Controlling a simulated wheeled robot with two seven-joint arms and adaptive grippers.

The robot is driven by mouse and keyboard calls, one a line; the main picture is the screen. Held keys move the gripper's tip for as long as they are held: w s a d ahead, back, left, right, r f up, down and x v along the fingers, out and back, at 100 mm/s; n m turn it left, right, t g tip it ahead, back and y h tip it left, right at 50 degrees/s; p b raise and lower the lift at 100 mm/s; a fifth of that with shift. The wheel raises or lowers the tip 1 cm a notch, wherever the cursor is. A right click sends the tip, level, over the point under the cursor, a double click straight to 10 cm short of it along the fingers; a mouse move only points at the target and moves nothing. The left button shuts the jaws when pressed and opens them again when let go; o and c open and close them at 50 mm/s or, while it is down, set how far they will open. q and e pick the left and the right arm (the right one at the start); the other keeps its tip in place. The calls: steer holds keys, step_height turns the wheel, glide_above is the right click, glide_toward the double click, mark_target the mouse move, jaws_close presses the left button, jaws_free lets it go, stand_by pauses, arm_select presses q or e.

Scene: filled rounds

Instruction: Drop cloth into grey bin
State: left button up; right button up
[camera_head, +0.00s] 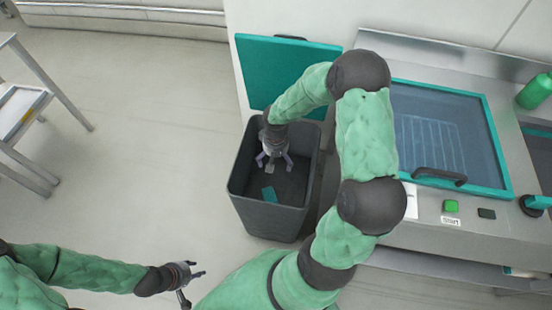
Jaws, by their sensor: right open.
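A small teal piece that looks like the cloth (269,194) lies inside, low in the bin. My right gripper (272,166) points down into the bin's mouth with its fingers spread, apart from the teal piece. My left gripper (197,285) is at the bottom of the view, left of my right arm, with its fingers apart and nothing between them. My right arm hides part of the area right of the bin.
A teal panel (285,70) stands behind the bin. A machine with a teal-framed glass lid (440,130), a green button (450,206) and a green bottle (535,92) is at the right. A metal cart (25,115) stands at the left. The floor between is clear.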

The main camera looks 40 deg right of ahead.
step_height(320, 180, up, 12)
stand_by(0.6)
stand_by(0.5)
